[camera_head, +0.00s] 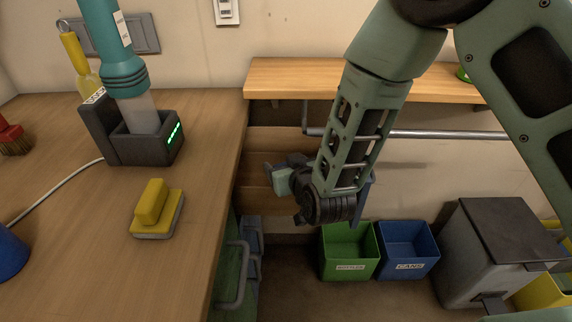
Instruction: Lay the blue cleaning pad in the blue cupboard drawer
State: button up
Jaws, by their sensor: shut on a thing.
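My gripper (284,174) hangs beyond the right edge of the wooden counter, above the floor. It is shut on a small pale blue block (280,183), which looks like the blue cleaning pad; my gripper and wrist hide part of it. Below it and a little left, a blue-grey part of the cupboard (252,228) shows beside the counter's edge. It may be the blue drawer; I cannot tell how far it is open. A green front with a grey bar handle (241,278) is nearer. The pad is above these parts and apart from them.
A yellow-handled pad (153,208) and a dark holder with a green display (150,142) stand on the counter (85,265). A green bin (347,264) and a blue bin (408,262) stand on the floor. A wooden shelf (300,78) with a metal rail is behind my arm.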

jog(key=o, duration=1)
jog(key=shift+d+f, duration=0.15)
jog(key=shift+f, duration=0.1)
jog(key=shift+r+p, duration=0.55)
jog(key=s+d+r+n+g, duration=0.15)
jog(key=s+r+g, duration=0.25)
jog(key=s, duration=0.6)
jog(key=s+d+r+n+g, duration=0.1)
jog(key=s+d+r+g, duration=0.3)
jog(key=s, duration=0.6)
jog(key=s+d+r+g+h, duration=0.4)
jog(key=s+d, duration=0.3)
jog(key=s, duration=0.2)
jog(key=shift+d+r+n+g, duration=0.3)
jog(key=shift+r+n, duration=0.15)
jog(key=shift+r, duration=0.25)
